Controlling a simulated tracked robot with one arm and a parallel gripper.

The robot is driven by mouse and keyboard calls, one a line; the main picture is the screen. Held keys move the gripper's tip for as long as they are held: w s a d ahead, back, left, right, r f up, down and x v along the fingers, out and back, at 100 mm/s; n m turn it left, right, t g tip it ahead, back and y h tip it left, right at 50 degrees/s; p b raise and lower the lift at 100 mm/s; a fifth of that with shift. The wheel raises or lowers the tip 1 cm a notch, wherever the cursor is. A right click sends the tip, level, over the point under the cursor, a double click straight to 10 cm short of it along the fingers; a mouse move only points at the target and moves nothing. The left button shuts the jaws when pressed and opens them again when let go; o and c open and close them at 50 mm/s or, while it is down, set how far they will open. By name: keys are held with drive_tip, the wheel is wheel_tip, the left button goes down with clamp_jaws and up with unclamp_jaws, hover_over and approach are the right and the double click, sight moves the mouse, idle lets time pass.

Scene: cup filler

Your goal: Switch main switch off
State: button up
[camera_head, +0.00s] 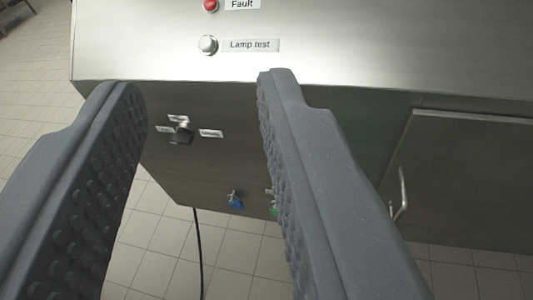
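A dark rotary switch (182,133) sits on the front face of the steel cabinet, with small white labels around it; their text is too small to read surely, so I cannot confirm that it is the main switch. My gripper (190,88) is open and empty. Its two grey textured fingers reach in from the left and right of the picture. The switch shows in the gap between the fingers, beyond them, and nothing touches it visibly.
The steel cabinet (330,50) has a red "Fault" lamp (210,5) and a "Lamp test" button (208,44) on its sloped top panel. A blue valve handle (236,203) is lower down. A door with a handle (401,195) is at right. A black cable (199,250) hangs below.

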drive_tip(key=w+f+m+h, duration=0.1)
drive_tip(key=w+f, duration=0.3)
drive_tip(key=f, duration=0.5)
drive_tip(key=w+f+m+h, duration=0.1)
drive_tip(key=w+f, duration=0.3)
drive_tip(key=f, duration=0.4)
wheel_tip(320, 180, down, 18)
drive_tip(key=d+t+h, duration=0.1)
drive_tip(key=d+h, duration=0.2)
drive_tip(key=h, duration=0.2)
drive_tip(key=b+x, duration=0.3)
drive_tip(key=x, duration=1)
drive_tip(key=shift+a+f+m, duration=0.2)
drive_tip(key=shift+a+m, duration=0.05)
drive_tip(key=shift+m, duration=0.05)
drive_tip(key=shift+w, duration=0.1)
